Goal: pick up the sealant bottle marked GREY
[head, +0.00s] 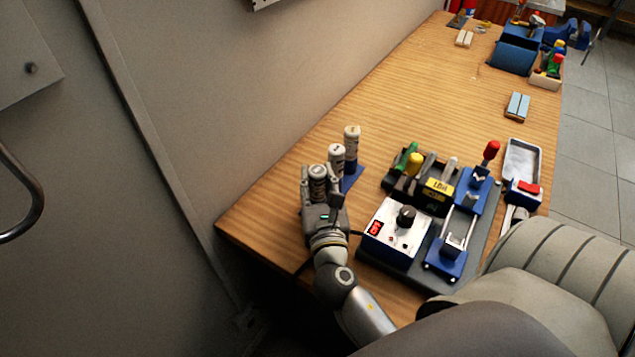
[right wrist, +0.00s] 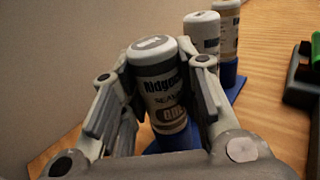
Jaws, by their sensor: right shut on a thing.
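Three white sealant bottles with dark lettering stand in a row near the wall edge of the wooden bench. My right gripper (head: 319,178) is shut around the nearest bottle (right wrist: 157,75), with one finger on each side. The bottle is upright, and its lower end is partly hidden. The word on its dark label patch is too blurred to read surely. The middle bottle (head: 336,154) and the far bottle (head: 351,137) stand behind it on a blue stand (head: 353,178), and their colour words are not readable. My left gripper is not in view.
Right of the bottles is a dark base with a white control box (head: 394,229), a tool holder (head: 421,185) and a blue clamp fixture (head: 447,258). A grey tray (head: 521,161) lies beyond. The wall (head: 240,120) is close on the left. The bench's far middle is mostly clear.

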